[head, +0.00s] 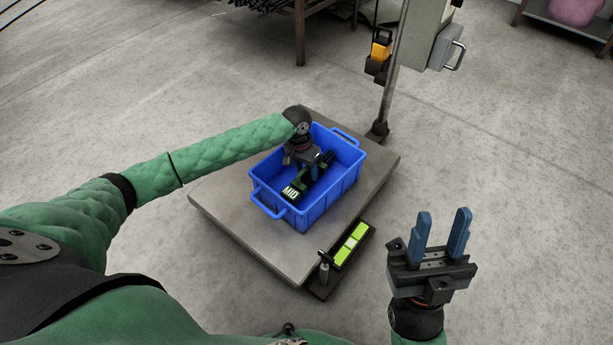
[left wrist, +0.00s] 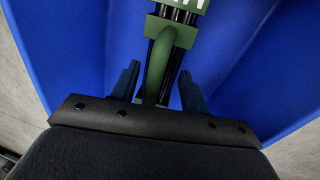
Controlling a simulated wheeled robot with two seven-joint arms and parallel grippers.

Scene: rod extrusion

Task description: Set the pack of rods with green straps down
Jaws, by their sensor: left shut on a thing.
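The pack of rods (left wrist: 176,17) is dark, with green straps and a green loop handle (left wrist: 160,65). In the head view the pack (head: 293,192) is inside the blue crate (head: 315,211), with a white-lettered green end facing me. My left gripper (head: 312,171) reaches down into the crate from above. In the left wrist view its blue fingers (left wrist: 158,88) stand on either side of the handle, shut on the pack. Whether the pack touches the crate floor is hidden. My right gripper (head: 442,234) is open and empty, right of the platform.
The crate stands on a grey platform scale (head: 240,225) with a post (head: 392,85) behind it. A rack (head: 300,30) and a shelf (head: 570,22) stand at the back.

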